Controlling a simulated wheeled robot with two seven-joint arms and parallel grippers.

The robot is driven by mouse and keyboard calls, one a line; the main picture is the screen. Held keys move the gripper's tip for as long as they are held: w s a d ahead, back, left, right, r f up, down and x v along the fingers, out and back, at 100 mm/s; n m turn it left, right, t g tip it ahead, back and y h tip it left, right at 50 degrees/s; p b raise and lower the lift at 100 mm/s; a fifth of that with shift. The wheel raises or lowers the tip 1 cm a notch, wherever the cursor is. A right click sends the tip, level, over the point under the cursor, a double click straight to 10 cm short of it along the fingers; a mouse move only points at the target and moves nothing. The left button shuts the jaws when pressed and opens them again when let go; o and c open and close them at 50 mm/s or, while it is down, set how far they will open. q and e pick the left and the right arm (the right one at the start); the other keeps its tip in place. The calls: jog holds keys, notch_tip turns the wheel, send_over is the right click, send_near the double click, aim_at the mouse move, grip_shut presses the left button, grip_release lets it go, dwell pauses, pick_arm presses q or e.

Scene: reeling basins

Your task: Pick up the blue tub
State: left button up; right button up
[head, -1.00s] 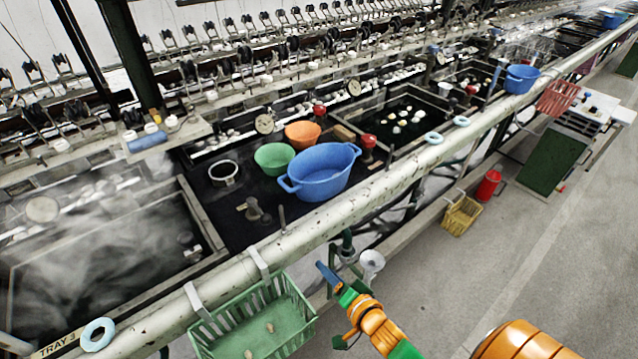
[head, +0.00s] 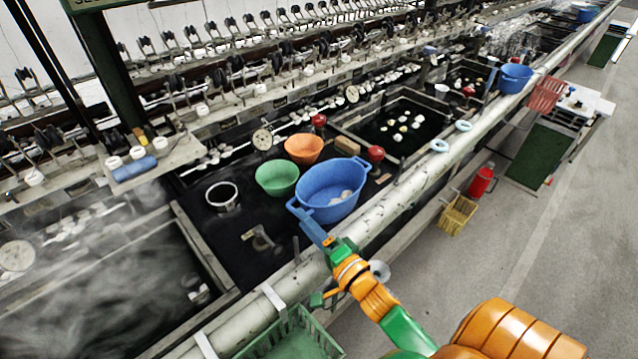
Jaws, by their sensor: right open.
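The blue tub (head: 322,186) is an oval basin with a handle at each end. It stands on the dark bench top behind the pale pipe, and some whitish pieces lie inside it. My right gripper (head: 314,230) is open at the tub's near left handle (head: 296,208), its blue fingers overlapping the tub's near side in the picture. Whether the fingers touch the handle or straddle it cannot be told. My left gripper is not in view.
A green bowl (head: 277,178) and an orange bowl (head: 304,148) stand close behind the tub. A red-topped knob (head: 376,154) is at its right. The thick pale pipe (head: 392,203) runs along the bench front. A green basket (head: 290,338) hangs below it.

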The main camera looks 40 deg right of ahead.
aim_at(291, 206)
jog(key=w, duration=0.6)
jog(key=shift+a+r, duration=0.15)
jog(key=shift+r, duration=0.1)
jog(key=shift+w+f, duration=0.15)
jog(key=shift+w, duration=0.3)
jog(key=shift+s, duration=0.1)
grip_shut()
dwell(0.5)
